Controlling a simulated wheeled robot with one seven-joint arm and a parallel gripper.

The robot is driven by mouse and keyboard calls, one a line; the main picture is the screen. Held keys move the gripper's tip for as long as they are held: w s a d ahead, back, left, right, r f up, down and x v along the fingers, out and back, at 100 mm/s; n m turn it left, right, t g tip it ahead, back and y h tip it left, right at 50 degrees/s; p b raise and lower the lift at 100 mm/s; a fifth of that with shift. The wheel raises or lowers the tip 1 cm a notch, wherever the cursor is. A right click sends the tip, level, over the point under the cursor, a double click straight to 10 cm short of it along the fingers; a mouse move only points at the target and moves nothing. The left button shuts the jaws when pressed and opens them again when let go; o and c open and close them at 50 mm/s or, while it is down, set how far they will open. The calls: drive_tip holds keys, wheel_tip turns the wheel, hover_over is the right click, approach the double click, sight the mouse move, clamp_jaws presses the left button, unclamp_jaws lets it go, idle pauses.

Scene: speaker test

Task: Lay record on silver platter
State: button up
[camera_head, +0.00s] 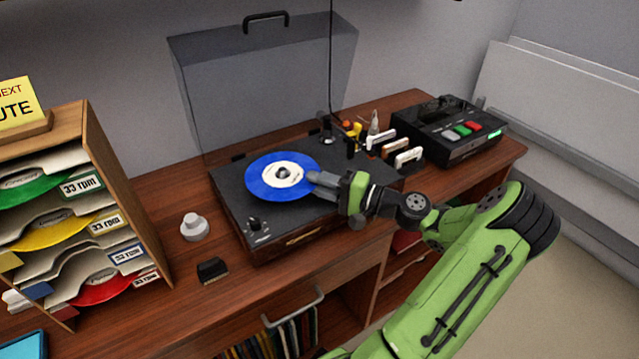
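A blue record (262,184) with a white label lies roughly flat over the left part of the black record player (240,212). A grey hub shows at the middle of the label. The silver platter is not visible; the record covers the place beneath it. I cannot tell whether the record rests fully down or is slightly raised. My gripper (316,183) is at the record's right edge, with its grey fingertips overlapping the rim. The fingers look close together, but whether they pinch the rim is unclear.
The player's clear lid (265,85) stands open behind. A sleeve rack (110,165) stands left. A black device with coloured buttons (448,130) stands right. Small items crowd the player's back right.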

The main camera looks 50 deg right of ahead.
drive_tip(key=p+v, duration=0.2)
drive_tip(key=v, duration=0.5)
drive_tip(key=shift+p, duration=0.3)
idle(0.7)
